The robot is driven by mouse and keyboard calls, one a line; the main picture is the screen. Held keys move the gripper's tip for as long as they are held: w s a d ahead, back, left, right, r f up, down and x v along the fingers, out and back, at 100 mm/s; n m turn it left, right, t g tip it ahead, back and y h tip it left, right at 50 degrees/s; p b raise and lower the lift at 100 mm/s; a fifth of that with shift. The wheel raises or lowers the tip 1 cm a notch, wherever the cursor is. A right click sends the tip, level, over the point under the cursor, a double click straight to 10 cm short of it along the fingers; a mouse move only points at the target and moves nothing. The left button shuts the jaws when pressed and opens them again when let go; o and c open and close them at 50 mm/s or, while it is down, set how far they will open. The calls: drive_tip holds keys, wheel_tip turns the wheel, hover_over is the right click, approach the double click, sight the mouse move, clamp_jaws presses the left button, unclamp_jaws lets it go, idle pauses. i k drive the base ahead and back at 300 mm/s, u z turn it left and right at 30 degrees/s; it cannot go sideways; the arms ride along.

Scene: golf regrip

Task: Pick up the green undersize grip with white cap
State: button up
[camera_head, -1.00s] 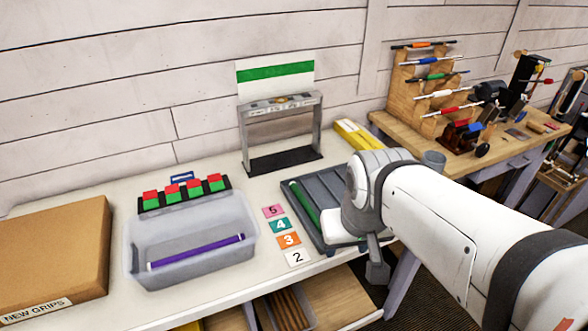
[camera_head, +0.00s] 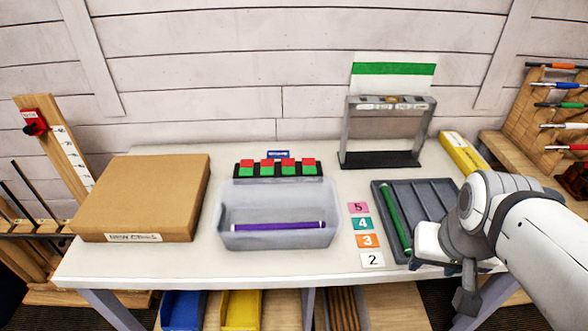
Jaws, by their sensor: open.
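A green grip (camera_head: 395,215) lies lengthwise in the leftmost slot of a dark grey slotted tray (camera_head: 440,192) on the right half of the white table. It runs from the tray's back to its front; whether an end cap is white is too small to tell. My gripper (camera_head: 438,265) is open and empty, at the tray's front edge just right of the grip's near end. My arm hides the tray's front right part. A purple grip (camera_head: 280,226) with pale ends lies in a clear grey bin (camera_head: 250,212) at the table's middle.
Number cards (camera_head: 367,241) lie between bin and tray. A grey metal frame (camera_head: 350,130) stands behind the tray, with a yellow box (camera_head: 462,152) to its right. A cardboard box (camera_head: 145,195) sits at left. Red and green blocks (camera_head: 289,166) stand behind the bin.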

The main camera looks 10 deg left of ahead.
sight(387, 195)
drive_tip(key=u, duration=1.7)
drive_tip(key=k, duration=0.95)
drive_tip(key=z, duration=1.1)
drive_tip(key=i, duration=1)
drive_tip(key=z, duration=0.1)
